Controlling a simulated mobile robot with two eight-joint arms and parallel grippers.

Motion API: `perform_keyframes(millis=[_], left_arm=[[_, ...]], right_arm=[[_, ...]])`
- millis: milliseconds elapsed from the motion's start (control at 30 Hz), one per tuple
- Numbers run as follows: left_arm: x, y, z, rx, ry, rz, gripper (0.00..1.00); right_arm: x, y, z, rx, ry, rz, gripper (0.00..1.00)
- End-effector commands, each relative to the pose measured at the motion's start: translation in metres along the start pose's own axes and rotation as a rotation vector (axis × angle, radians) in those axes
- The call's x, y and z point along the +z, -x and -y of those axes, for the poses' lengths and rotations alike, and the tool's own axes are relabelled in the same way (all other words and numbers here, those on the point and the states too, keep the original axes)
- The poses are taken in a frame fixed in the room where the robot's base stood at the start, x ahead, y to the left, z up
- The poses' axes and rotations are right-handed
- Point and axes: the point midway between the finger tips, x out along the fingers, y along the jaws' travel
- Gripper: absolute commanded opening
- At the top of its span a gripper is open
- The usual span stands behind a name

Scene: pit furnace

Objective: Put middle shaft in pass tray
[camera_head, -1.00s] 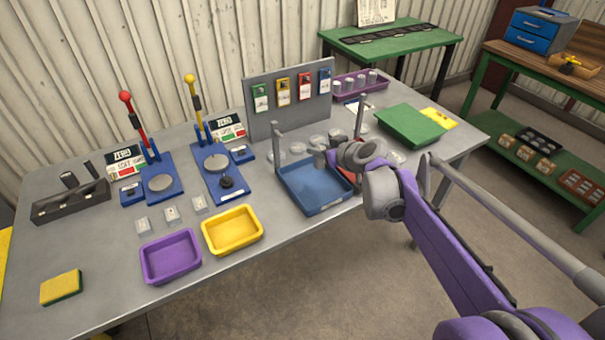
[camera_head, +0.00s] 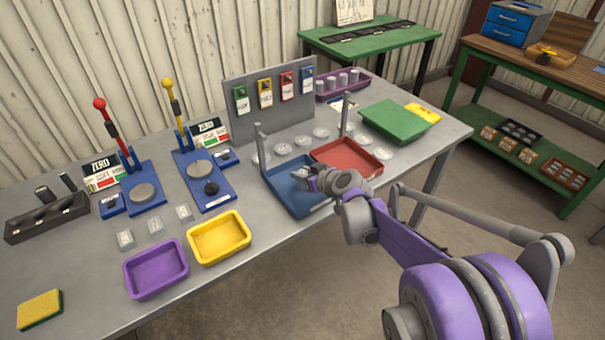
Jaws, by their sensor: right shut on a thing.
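My right gripper (camera_head: 312,183) reaches in from the right and is low over the blue tray (camera_head: 288,199). It is shut on a small grey metal piece, seemingly the shaft (camera_head: 301,174), mostly hidden by the fingers. I cannot tell whether the piece touches the tray floor. A red tray (camera_head: 352,147) lies just behind and right of the blue one. I cannot read which tray is marked pass. My left gripper is not in view.
Grey posts (camera_head: 262,146) stand at the trays, with round grey discs (camera_head: 302,142) behind. A yellow bin (camera_head: 219,236) and purple bin (camera_head: 156,268) are to the left. A purple rack of cylinders (camera_head: 343,86) and a green flat block (camera_head: 398,121) are at the back right.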

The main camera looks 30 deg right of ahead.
Motion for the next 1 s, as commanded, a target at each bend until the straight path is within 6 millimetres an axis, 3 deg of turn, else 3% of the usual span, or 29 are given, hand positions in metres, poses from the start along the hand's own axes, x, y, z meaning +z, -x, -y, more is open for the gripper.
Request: perform_keyframes(millis=[300,333,467,833,1000], left_arm=[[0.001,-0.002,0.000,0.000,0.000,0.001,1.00],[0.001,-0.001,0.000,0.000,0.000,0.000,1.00],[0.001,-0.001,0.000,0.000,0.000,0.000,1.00],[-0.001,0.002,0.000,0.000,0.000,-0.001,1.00],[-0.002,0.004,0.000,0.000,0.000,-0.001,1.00]], right_arm=[[0.003,-0.002,0.000,0.000,-0.001,0.000,0.00],[0.002,-0.001,0.000,0.000,0.000,0.000,0.41],[0.002,-0.001,0.000,0.000,0.000,0.000,0.65],[-0.003,0.002,0.000,0.000,0.000,0.000,0.66],[-0.002,0.027,-0.001,0.002,-0.001,0.000,0.66]])
